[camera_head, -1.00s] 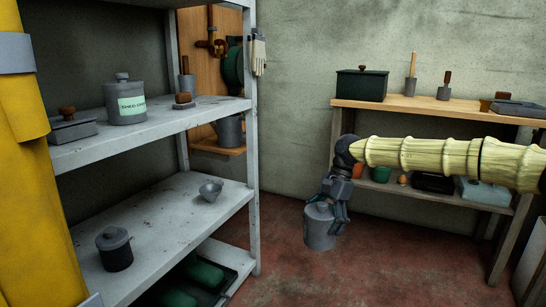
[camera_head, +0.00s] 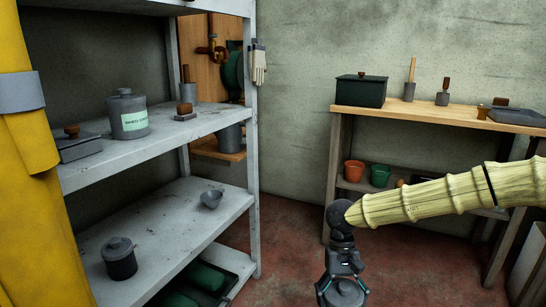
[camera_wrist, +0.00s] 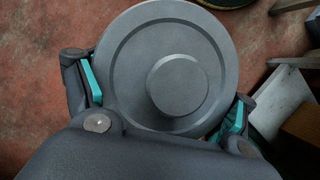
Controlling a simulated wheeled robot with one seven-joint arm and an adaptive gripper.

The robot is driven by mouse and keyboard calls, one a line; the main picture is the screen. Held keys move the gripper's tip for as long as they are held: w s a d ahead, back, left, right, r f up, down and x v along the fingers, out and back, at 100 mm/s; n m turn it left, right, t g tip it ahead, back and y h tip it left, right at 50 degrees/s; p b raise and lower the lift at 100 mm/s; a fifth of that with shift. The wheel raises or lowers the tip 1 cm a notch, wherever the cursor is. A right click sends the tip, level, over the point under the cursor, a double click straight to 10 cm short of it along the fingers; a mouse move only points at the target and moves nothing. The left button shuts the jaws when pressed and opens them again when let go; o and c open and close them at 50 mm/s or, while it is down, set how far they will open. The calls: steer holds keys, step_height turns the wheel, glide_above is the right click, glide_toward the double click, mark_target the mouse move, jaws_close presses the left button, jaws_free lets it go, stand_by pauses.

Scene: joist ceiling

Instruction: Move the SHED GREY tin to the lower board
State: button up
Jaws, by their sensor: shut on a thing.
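A grey lidded tin (camera_head: 129,123) with a pale green label, which seems to read SHED GREY, stands upright on the upper board (camera_head: 107,158) of the metal rack at left. My gripper (camera_head: 342,284) is shut on another grey round tin (camera_head: 343,293) at the bottom edge of the head view, over the floor and right of the rack. In the wrist view this held tin (camera_wrist: 178,86) shows from above, with jaws at its left and right sides; its label is hidden. The rack's lower board (camera_head: 163,232) bears a small dark lidded pot (camera_head: 119,260) and a bowl (camera_head: 211,198).
A lidded box (camera_head: 72,143) and a brush-like block (camera_head: 185,112) flank the labelled tin. The lower board has bare room between pot and bowl. A rack post (camera_head: 251,150) stands at the front corner. A wooden bench (camera_head: 425,113) stands at right.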

steer(key=shift+s+r+p, duration=0.15)
steer(key=shift+r+p, duration=2)
steer(key=shift+p, duration=1.1)
steer(key=shift+s+r+p, duration=0.15)
steer(key=shift+r+p, duration=2)
steer(key=shift+p, duration=1.1)
steer(key=shift+s+r+p, duration=0.15)
steer(key=shift+r+p, duration=2)
steer(key=shift+p, duration=1.1)
step_height(320, 180, up, 11)
steer(key=s+p, duration=0.2)
steer(key=p, duration=1.6)
